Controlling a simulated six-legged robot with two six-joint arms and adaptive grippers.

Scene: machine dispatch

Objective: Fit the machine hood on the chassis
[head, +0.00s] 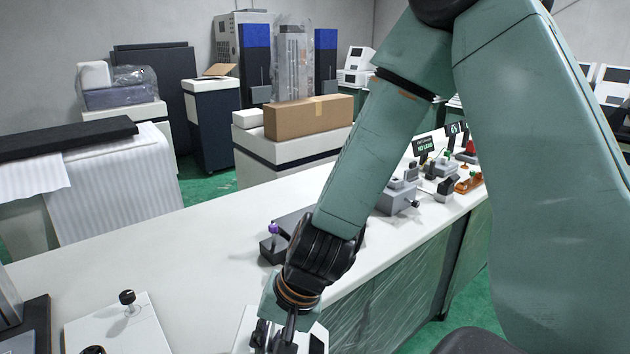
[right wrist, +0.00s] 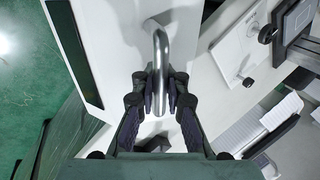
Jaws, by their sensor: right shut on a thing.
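My right gripper (head: 276,338) reaches down to the counter at the bottom of the head view. In the right wrist view my right gripper (right wrist: 160,92) is shut on a curved silver handle (right wrist: 160,48). The handle stands on a white panel with a dark-edged side, which looks like the machine hood (right wrist: 115,35). In the head view only part of the white hood (head: 243,330) shows around the gripper. I cannot tell whether it is lifted or resting. I cannot make out the chassis for certain. My left gripper is not in view.
A white plate with a black knob (head: 128,320) lies on the counter (head: 190,255) at the left. A dark block with a purple knob (head: 272,245) stands just behind my gripper. Small grey fixtures (head: 397,197) stand farther right. A cardboard box (head: 308,117) sits behind.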

